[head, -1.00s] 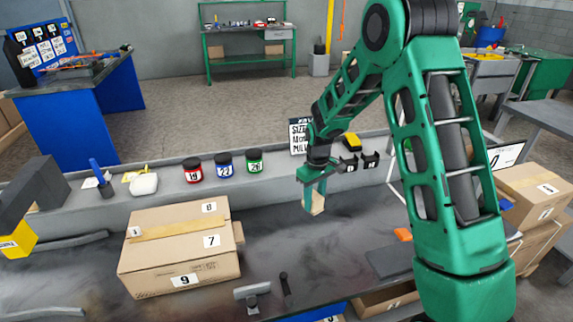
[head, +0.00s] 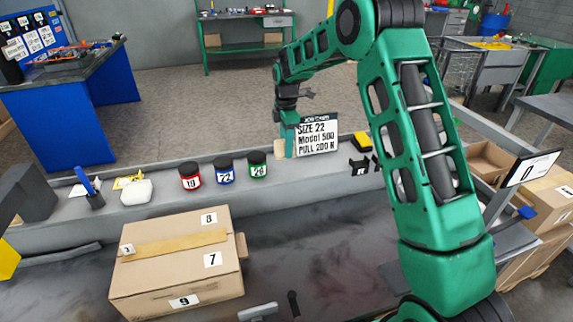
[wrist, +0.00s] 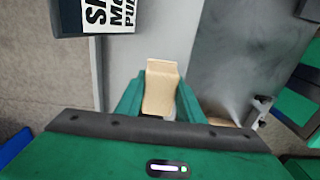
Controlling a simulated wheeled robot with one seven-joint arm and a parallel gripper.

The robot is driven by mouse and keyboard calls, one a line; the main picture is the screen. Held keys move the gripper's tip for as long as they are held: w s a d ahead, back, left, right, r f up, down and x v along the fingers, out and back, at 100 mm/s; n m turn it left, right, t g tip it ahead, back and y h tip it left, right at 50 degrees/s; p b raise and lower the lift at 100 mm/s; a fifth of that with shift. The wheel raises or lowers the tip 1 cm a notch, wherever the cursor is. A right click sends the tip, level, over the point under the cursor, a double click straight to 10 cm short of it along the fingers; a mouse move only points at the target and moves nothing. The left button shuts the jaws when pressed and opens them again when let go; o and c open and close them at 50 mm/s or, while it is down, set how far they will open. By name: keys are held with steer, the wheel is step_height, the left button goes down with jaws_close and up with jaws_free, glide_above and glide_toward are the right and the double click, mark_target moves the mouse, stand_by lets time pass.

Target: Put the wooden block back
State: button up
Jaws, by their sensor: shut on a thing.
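The wooden block (wrist: 161,84) is pale and sits between the two green fingers of my gripper (wrist: 159,104) in the wrist view. My gripper is shut on it. In the head view my gripper (head: 287,143) is at the grey ledge (head: 330,182), just left of the job card (head: 316,136). A pale part of the block (head: 279,146) shows beside the fingers there. I cannot tell whether the block touches the ledge.
Red, blue and green jars (head: 224,171) stand on the ledge to the left of my gripper. Black crimper parts (head: 360,166) and a yellow item (head: 362,140) are to its right. A large cardboard box (head: 178,262) stands on the dark bench.

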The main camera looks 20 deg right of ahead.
steer(key=f, duration=0.3)
steer(key=shift+d+f, duration=0.25)
steer(key=shift+d, duration=0.05)
steer(key=shift+f, duration=1.55)
steer(key=shift+f, duration=0.1)
steer(key=o, duration=1)
step_height(320, 180, up, 12)
steer(key=shift+r, duration=0.1)
